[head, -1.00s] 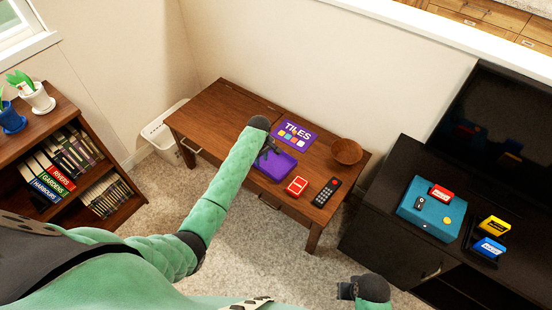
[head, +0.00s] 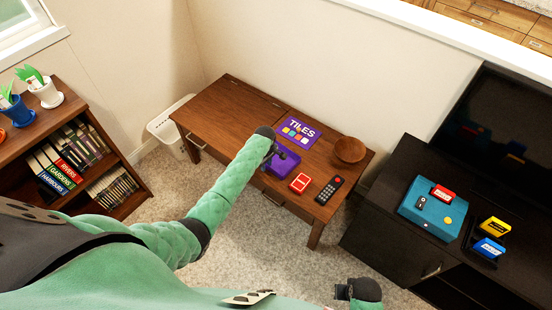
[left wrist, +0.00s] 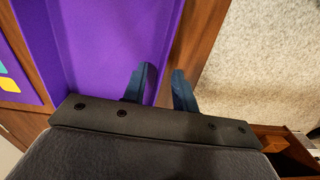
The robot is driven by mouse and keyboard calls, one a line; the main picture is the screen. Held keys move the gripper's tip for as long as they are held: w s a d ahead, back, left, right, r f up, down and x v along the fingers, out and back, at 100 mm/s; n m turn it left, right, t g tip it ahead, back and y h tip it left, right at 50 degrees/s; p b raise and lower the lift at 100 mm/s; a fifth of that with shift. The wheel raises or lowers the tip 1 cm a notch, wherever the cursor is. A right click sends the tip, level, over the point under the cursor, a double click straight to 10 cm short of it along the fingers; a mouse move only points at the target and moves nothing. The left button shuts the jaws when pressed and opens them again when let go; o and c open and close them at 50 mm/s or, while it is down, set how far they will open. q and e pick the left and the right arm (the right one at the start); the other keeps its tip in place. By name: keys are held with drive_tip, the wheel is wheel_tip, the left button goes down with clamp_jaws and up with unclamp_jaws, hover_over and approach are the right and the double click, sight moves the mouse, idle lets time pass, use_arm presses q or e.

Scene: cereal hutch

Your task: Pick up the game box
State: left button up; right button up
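The game box shows as a purple open tray (head: 281,165) near the front edge of the wooden desk. A purple panel marked TILES (head: 299,129), with coloured squares, lies flat behind it. My left gripper (head: 279,153) is over the tray and hides part of it. In the left wrist view, the tray (left wrist: 115,40) fills the upper left. The left gripper's fingers (left wrist: 162,88) are apart, one over the tray's inside and one beyond its wall. I cannot tell whether they touch it. My right gripper (head: 342,291) is low at the bottom, away from the desk; its opening is unclear.
A red-and-white card box (head: 300,183), a dark remote (head: 329,190) and a wooden bowl (head: 349,150) are to the right on the desk. A black cabinet (head: 385,215) with a teal box (head: 433,211) stands at right. A bookshelf (head: 125,208) stands at left. The desk's left part is clear.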

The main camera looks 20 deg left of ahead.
use_arm(q)
drive_tip(key=shift+f, duration=0.35)
drive_tip(key=shift+c, duration=0.2)
clamp_jaws()
drive_tip(key=shift+r, duration=0.1)
